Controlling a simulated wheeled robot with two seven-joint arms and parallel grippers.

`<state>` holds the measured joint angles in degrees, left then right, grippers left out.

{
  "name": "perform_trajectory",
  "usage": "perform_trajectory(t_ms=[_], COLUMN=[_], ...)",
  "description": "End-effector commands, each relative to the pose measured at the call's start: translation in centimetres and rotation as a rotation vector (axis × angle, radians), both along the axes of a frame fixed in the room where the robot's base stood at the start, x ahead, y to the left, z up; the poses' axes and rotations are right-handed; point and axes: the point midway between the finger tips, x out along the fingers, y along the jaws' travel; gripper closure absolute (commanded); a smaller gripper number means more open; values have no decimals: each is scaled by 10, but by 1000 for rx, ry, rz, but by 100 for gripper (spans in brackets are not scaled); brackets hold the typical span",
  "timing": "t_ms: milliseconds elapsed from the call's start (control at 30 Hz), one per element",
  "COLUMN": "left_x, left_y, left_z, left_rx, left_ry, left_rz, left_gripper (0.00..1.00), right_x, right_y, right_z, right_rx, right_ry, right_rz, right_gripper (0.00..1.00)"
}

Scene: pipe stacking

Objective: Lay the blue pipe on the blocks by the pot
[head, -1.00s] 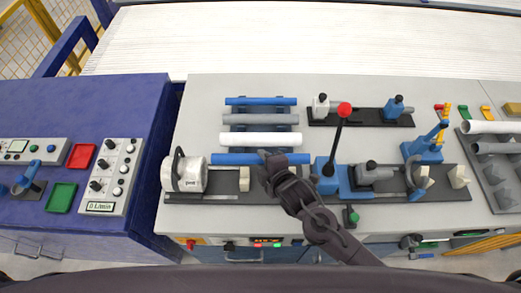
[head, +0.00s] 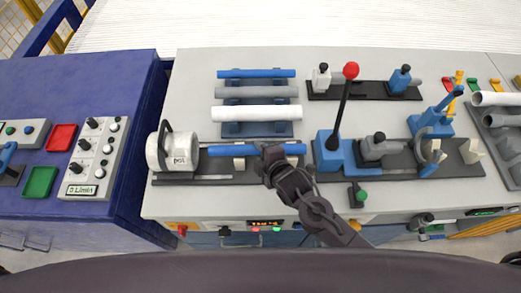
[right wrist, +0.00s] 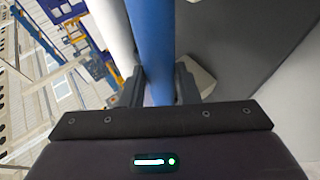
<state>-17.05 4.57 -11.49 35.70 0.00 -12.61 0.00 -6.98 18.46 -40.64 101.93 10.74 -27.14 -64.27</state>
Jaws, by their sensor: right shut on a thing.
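The blue pipe (head: 232,150) lies level over the dark base strip, its left end beside the white pot (head: 172,152). My right gripper (head: 271,154) is shut on it right of its middle. In the right wrist view the blue pipe (right wrist: 152,45) runs between the fingers of my right gripper (right wrist: 160,88). A pale block (head: 239,164) shows just under the pipe; a block (right wrist: 198,78) also shows beside it in the wrist view. Whether the pipe touches the blocks I cannot tell. Another block may be hidden behind my gripper. My left gripper is out of view.
Behind is a blue rack (head: 257,130) with a blue, a grey and a white pipe (head: 256,112). A blue fixture (head: 331,157) with a red-knobbed lever (head: 350,72) stands close to the pipe's right end. Clear table lies left of the rack.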

Motion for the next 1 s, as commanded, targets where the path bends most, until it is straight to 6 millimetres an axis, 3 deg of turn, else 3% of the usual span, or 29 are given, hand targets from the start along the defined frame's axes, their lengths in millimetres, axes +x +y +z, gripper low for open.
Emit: perform_trajectory(t_ms=[300, 333, 533, 833, 1000], left_x=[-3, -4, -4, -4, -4], left_y=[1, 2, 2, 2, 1], left_z=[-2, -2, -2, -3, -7], left_rx=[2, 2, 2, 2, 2], left_ry=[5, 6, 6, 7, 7], left_rz=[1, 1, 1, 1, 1], left_gripper=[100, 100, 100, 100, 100], right_x=[0, 0, 0, -2, -17], right_y=[0, 0, 0, -1, -9], right_z=[-3, -3, -3, -3, 5], right_rx=[0, 0, 0, 0, -1], right_ry=[-1, -1, -1, 0, 0], right_rz=[0, 0, 0, 0, 1], right_gripper=[96, 70, 46, 46, 46])
